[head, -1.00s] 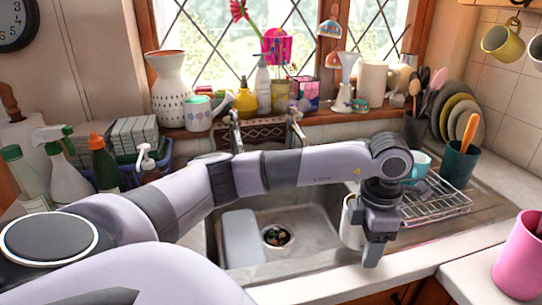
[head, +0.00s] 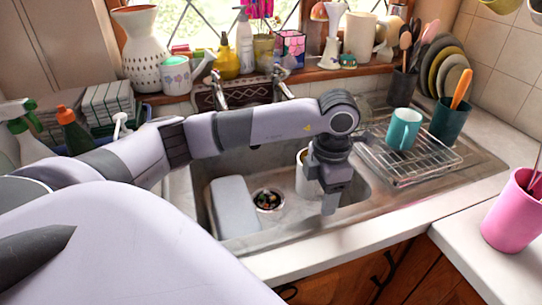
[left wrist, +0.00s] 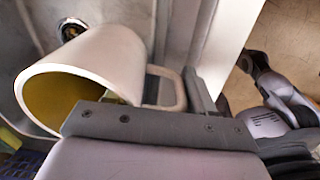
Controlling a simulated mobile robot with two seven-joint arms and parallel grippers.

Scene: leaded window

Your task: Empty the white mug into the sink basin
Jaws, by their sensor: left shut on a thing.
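The white mug (head: 302,180) is over the right part of the sink basin (head: 293,217) and looks roughly upright in the head view. In the left wrist view the white mug (left wrist: 110,60) shows a yellow inside; I cannot tell whether that is liquid. My left gripper (head: 329,198) is beside the mug on its right and shut on it, at the handle side (left wrist: 165,88). The grip itself is partly hidden. One of my arms, seemingly the right, shows at the right of the left wrist view; its gripper is too unclear to judge.
A wire rack (head: 428,162) with a teal mug (head: 404,128) stands to the right. The tap (head: 219,90) is behind. A pink cup (head: 513,212) stands on the right counter.

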